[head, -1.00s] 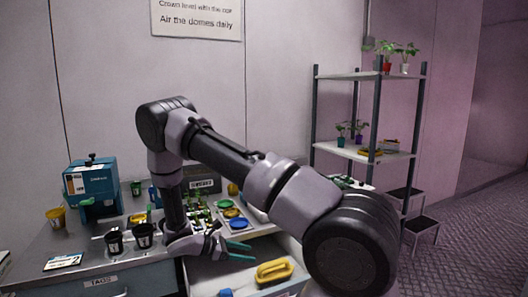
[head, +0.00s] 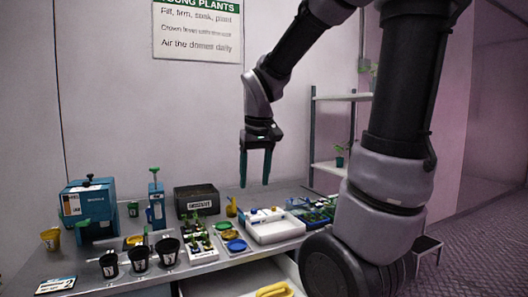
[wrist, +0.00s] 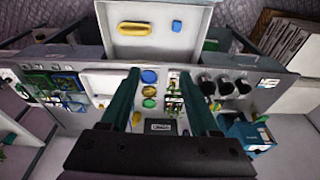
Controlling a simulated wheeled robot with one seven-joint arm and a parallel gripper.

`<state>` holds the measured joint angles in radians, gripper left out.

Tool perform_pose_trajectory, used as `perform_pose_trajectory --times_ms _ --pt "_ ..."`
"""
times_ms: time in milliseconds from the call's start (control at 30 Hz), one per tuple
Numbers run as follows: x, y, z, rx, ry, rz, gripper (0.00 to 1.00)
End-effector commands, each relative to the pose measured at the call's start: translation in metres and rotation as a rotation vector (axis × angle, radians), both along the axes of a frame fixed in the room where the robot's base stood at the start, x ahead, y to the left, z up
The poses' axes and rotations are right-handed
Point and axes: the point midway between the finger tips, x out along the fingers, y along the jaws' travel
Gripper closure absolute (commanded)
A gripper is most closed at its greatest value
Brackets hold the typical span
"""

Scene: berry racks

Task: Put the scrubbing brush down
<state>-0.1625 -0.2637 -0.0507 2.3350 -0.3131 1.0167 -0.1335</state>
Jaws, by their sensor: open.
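The yellow scrubbing brush (head: 275,290) lies in the open drawer (head: 228,276) at the bottom of the head view, partly cut off by the frame. In the wrist view the whole brush (wrist: 134,28) shows lying flat on the pale floor of the drawer (wrist: 155,45). My gripper (head: 255,185) hangs high above the back of the bench with its dark teal fingers pointing down. It is open and empty, well apart from the brush. The wrist view shows the two fingers (wrist: 160,85) spread with nothing held between them.
Black pots (head: 139,258), a blue machine (head: 88,208), a dark box (head: 197,200), a white tray (head: 275,229) and seedling trays crowd the bench (head: 90,280). A shelf rack (head: 330,168) stands at right.

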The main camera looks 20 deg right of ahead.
Motion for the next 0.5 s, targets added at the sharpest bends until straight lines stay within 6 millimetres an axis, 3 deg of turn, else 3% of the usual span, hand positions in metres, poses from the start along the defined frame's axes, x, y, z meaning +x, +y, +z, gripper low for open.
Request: perform_pose_trajectory --times_ms 33,200,500 --pt "-0.013 -0.001 0.016 0.046 -0.064 -0.051 0.38" --pt "-0.048 0.002 0.053 0.189 -0.231 -0.197 0.38" --pt "-0.078 0.008 0.077 0.311 -0.373 -0.311 0.38"
